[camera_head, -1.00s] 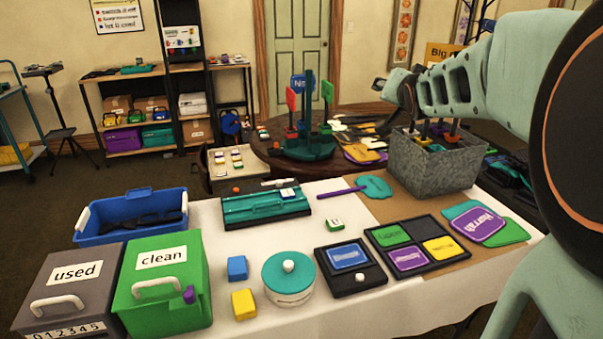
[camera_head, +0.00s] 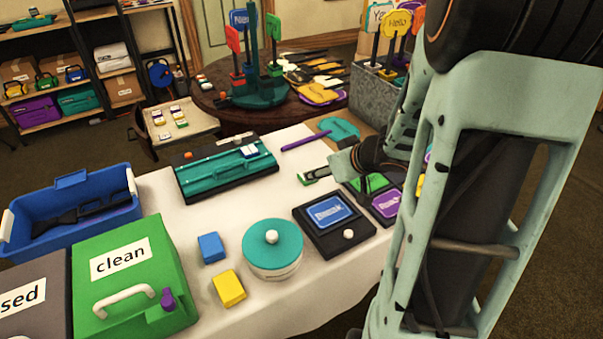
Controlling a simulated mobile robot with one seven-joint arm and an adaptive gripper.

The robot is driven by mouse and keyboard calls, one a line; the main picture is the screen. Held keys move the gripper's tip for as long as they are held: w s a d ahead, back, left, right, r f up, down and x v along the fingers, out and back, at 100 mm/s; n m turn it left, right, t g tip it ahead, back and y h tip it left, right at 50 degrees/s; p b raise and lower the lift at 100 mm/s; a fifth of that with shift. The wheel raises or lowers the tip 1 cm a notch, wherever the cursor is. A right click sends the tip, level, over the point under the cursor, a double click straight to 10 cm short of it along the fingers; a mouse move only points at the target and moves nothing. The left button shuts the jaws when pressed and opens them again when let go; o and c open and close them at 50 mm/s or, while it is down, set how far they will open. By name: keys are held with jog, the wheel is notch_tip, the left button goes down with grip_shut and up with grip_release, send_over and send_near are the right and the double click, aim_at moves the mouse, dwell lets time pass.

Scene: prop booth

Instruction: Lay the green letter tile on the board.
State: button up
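The green letter tile (camera_head: 307,179), a small white and green block, is on the white-covered table just right of the board. It is small and partly covered at my fingertips. The board (camera_head: 215,180) is a long teal rack on a black base, with white-and-blue tiles (camera_head: 249,151) near its right end. My gripper (camera_head: 318,174) reaches down from the right, its tip at the tile. My arm hides part of it, and I cannot tell whether the fingers are open or closed on the tile.
A black box with a blue card (camera_head: 330,211), a teal-lidded round tin (camera_head: 272,248), and blue (camera_head: 211,247) and yellow (camera_head: 228,288) blocks stand in front. A purple stick (camera_head: 306,140) lies behind. The green clean bin (camera_head: 135,260) is at left. White cloth between tin and board is clear.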

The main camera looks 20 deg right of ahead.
jog(key=b+x, duration=0.2)
jog(key=x, duration=0.2)
jog(key=shift+w+f+b, duration=0.1)
jog(key=shift+f+b, duration=0.3)
jog(key=shift+f, duration=0.05)
jog(key=shift+w+f, duration=0.25)
jog(key=shift+w, duration=0.15)
jog(key=b+x, duration=0.3)
jog(key=x, duration=0.1)
jog(key=shift+d+f+b, duration=0.15)
jog(key=shift+f+b, duration=0.25)
jog(key=shift+w+f, duration=0.1)
jog(key=shift+w, duration=0.15)
jog(key=c, duration=1.1)
jog(key=shift+c, duration=0.2)
jog(key=shift+r, duration=0.3)
